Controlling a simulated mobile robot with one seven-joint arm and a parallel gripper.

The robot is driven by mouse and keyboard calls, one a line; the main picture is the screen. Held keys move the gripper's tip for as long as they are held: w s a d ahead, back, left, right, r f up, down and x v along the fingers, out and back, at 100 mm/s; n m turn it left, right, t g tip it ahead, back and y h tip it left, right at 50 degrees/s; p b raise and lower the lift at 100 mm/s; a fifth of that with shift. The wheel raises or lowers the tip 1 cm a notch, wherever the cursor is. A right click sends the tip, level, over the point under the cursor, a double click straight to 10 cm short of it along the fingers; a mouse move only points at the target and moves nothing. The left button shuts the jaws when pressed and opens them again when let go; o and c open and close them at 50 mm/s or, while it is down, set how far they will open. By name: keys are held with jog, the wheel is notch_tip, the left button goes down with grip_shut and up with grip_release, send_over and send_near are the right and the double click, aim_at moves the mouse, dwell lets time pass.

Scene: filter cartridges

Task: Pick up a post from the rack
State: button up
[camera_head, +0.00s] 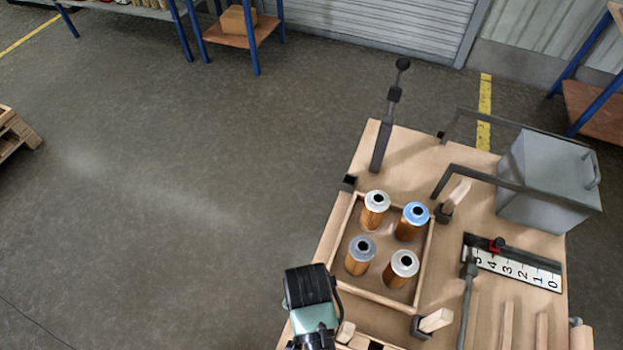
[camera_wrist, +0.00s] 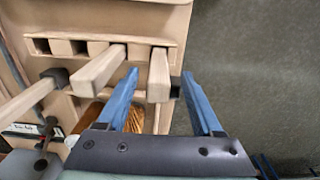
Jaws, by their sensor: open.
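The wooden rack (camera_wrist: 110,39) shows at the top of the wrist view, with a row of square slots, some dark and empty-looking. Two pale square wooden posts stand up out of it: one post (camera_wrist: 100,68) left of my fingers and another post (camera_wrist: 158,75) between them. My gripper (camera_wrist: 160,74) is open, its two blue fingers on either side of the right post with gaps showing. In the head view, a post (camera_head: 346,331) shows beside my wrist at the table's lower edge. My fingertips are hidden there.
A tray (camera_head: 427,250) holds several filter cartridges. Posts stand in black holders, one post (camera_head: 437,320) near the rack and one (camera_head: 459,193) farther back. A grey box (camera_head: 545,185), dark bars and a number scale (camera_head: 510,268) take up the right side.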

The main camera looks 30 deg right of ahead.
notch_tip(320, 180, down, 6)
jog(key=shift+d+f+p, duration=0.25)
jog(key=shift+p, duration=0.1)
jog(key=shift+w, duration=0.1)
grip_shut()
dwell(0.4)
